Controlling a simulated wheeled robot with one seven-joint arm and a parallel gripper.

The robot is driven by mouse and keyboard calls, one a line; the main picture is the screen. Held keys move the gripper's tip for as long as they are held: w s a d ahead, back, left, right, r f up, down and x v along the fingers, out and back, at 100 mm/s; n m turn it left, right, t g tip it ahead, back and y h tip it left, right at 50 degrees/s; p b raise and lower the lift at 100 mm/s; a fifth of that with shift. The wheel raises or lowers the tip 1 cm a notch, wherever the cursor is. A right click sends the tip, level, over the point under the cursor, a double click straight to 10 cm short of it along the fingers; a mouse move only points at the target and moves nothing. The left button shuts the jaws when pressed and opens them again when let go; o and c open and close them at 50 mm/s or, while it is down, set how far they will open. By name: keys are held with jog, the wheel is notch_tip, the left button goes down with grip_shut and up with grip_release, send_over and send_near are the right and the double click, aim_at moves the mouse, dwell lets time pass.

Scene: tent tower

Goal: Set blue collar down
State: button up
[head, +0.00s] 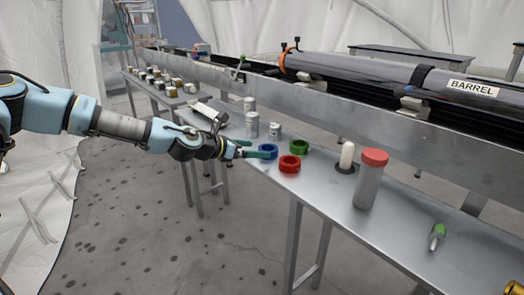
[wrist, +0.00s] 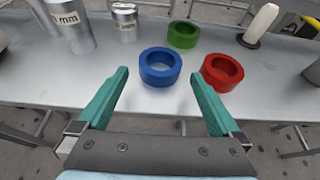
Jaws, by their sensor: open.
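The blue collar (head: 267,151) is a thick ring lying flat on the grey metal table, near its front edge. In the wrist view the blue collar (wrist: 160,67) sits just ahead of my gripper (wrist: 162,78), between the lines of its two green fingers. My gripper (head: 245,149) is open and empty, and the fingers appear apart from the collar. A red collar (wrist: 223,72) lies to the right of the blue one, near the right finger. A green collar (wrist: 184,34) lies behind them.
Several metal cylinders (wrist: 124,22) stand left of the collars. A white-topped peg (head: 346,155) and a grey cylinder with a red cap (head: 369,180) stand to the right. A green-tipped tool (head: 437,237) lies farther right. The long barrel (head: 400,80) runs behind a metal rail.

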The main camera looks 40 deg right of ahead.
jog(key=v, duration=0.7)
jog(key=shift+a, duration=0.25)
jog(key=a+f+m+y, duration=0.4)
jog(key=a+f+m, duration=0.1)
jog(key=a, duration=0.5)
jog(key=a+f+m+y, duration=0.4)
jog(key=a+f+m, duration=0.15)
jog(key=a, duration=0.45)
jog(key=s+a+r+m+t+y, duration=0.1)
jog(key=a+r+m, duration=0.3)
jog(key=a, duration=1)
jog(key=s+a+r+m+t+y, duration=0.1)
jog(key=a+r+m+y, duration=0.3)
jog(key=a+r, duration=0.4)
jog(key=a, duration=0.5)
jog(key=shift+s+a, duration=0.2)
jog(key=shift+a, duration=0.2)
